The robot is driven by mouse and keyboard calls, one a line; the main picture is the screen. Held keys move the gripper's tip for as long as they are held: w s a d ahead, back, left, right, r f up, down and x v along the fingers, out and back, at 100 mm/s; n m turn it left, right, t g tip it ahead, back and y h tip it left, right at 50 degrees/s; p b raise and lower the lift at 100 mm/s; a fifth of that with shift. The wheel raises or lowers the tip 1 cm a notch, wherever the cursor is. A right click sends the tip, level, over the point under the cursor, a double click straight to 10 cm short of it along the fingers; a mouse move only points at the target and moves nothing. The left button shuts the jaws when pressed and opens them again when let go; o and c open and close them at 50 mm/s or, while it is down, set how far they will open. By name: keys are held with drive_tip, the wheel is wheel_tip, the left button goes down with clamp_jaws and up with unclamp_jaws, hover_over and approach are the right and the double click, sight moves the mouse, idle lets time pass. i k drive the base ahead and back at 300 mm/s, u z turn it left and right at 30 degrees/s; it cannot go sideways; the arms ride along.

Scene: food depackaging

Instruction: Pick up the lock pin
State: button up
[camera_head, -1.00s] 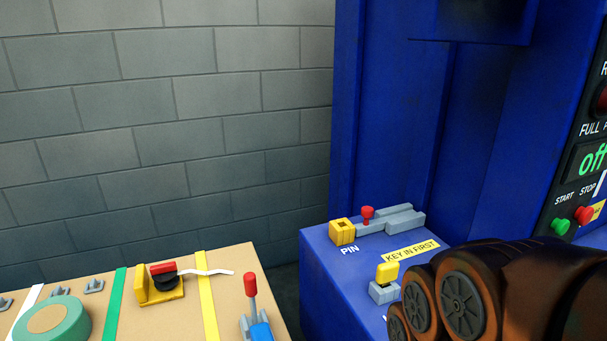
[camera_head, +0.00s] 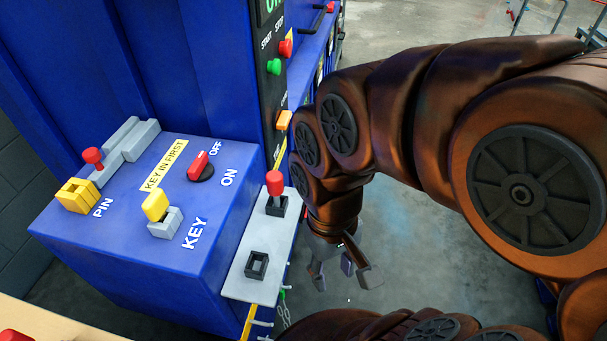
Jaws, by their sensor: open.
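I cannot tell for sure which red-topped piece is the lock pin. One red-handled pin (camera_head: 275,184) stands upright in a dark socket on a grey shelf at the side of the blue machine. A red knob (camera_head: 93,157) sits on a grey slide bar behind a yellow block (camera_head: 76,195), by the PIN label. My gripper (camera_head: 345,279) hangs right of the grey shelf, with its fingers apart and nothing between them. It is apart from both red pieces.
The grey shelf (camera_head: 238,284) also holds an empty dark square socket (camera_head: 257,265). A yellow key (camera_head: 156,206) and a red switch (camera_head: 198,165) are on the blue machine top (camera_head: 137,235). A tan table edge (camera_head: 48,324) shows at lower left. Open floor lies right of the shelf.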

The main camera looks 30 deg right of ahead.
sight(274, 178)
drive_tip(key=z, duration=0.3)
drive_tip(key=k, duration=0.95)
drive_tip(key=u, duration=1.4)
